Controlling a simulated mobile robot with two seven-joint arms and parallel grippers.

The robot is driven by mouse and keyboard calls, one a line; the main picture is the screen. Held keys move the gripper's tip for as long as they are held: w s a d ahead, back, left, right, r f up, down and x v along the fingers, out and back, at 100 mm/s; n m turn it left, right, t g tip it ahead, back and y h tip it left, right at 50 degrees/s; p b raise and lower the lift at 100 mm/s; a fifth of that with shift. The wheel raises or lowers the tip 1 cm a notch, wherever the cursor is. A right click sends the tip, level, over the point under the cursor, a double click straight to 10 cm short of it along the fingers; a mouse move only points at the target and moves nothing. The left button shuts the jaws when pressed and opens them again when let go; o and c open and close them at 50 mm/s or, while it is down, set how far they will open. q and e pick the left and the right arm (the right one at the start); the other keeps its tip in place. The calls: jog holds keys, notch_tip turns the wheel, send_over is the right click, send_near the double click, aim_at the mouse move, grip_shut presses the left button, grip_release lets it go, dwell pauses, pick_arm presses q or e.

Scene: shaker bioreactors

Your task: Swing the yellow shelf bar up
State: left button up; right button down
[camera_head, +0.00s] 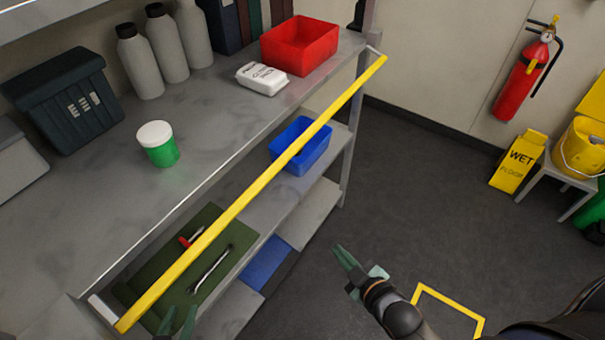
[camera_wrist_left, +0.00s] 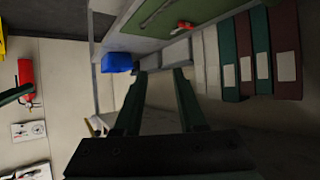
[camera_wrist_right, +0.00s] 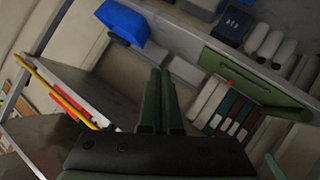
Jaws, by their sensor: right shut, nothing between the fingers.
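The yellow shelf bar (camera_head: 250,192) runs diagonally along the front of the grey shelf unit in the head view, from lower left to upper right. A short pale arm (camera_head: 102,309) joins its near end and another (camera_head: 374,50) its far end. My left gripper (camera_head: 177,320) is at the bottom edge, just right of the bar's near end, with its fingers apart and empty. The left wrist view shows its two fingers (camera_wrist_left: 160,74) clearly spread. My right gripper (camera_head: 348,260) is shut and empty over the floor, right of the shelf and apart from the bar.
The worktop (camera_head: 220,130) holds a green jar (camera_head: 160,148), a white pack (camera_head: 262,78) and a red bin (camera_head: 299,47). Below are a blue bin (camera_head: 300,146) and a green mat (camera_head: 165,270) with tools. A wet-floor sign (camera_head: 518,162) stands right. The floor between is clear.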

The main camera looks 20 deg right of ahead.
pick_arm(q)
jog(key=w+d+r+m+t+h+b, duration=0.2)
jog(key=r+t+b, duration=0.6)
jog(key=b, duration=0.9)
jog(key=shift+w+d+r+m+t+h, duration=0.35)
jog(key=shift+w+r+m+h, duration=0.4)
jog(key=shift+w+m+h, duration=0.45)
pick_arm(e)
jog(key=w+r+n+t+y, duration=0.1)
jog(key=w+n+y, duration=0.3)
jog(key=n, duration=0.7)
jog(key=w+r+n+t+y, duration=0.2)
jog(key=w+n+t+y, duration=0.1)
jog(key=n, duration=0.9)
jog(key=w+d+r+n+t+y, duration=0.1)
jog(key=w+n+y, duration=0.3)
jog(key=n, duration=0.8)
jog(key=shift+w+r+t+y, duration=0.4)
jog(key=shift+t+y, duration=0.1)
jog(key=shift+y, duration=0.3)
